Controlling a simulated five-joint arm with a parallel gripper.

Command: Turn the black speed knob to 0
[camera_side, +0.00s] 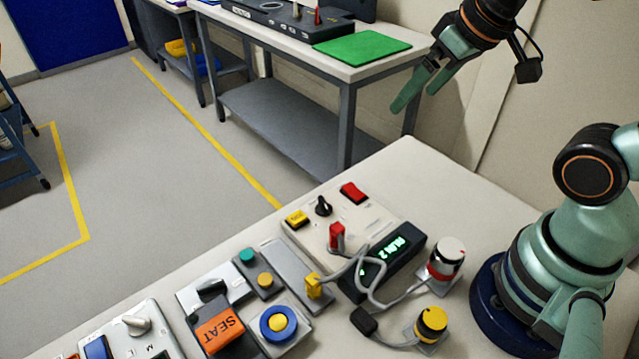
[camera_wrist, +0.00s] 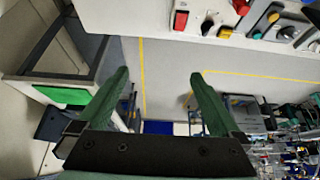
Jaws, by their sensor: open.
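A small black knob (camera_side: 323,206) stands on a pale control panel (camera_side: 350,236), between a yellow button and a red rocker switch. In the wrist view the black knob (camera_wrist: 207,26) is near the top edge, small and dark. I cannot read its marks or setting. My gripper (camera_side: 418,98) is open and empty, high above and behind the panel in the side view. In the wrist view my gripper's fingers (camera_wrist: 158,75) are spread with only floor between them, well apart from the knob.
The panel also carries the red rocker switch (camera_side: 354,193), yellow button (camera_side: 297,218) and a red plug (camera_side: 337,236). A display box (camera_side: 385,266) seems to read "RUN 2".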

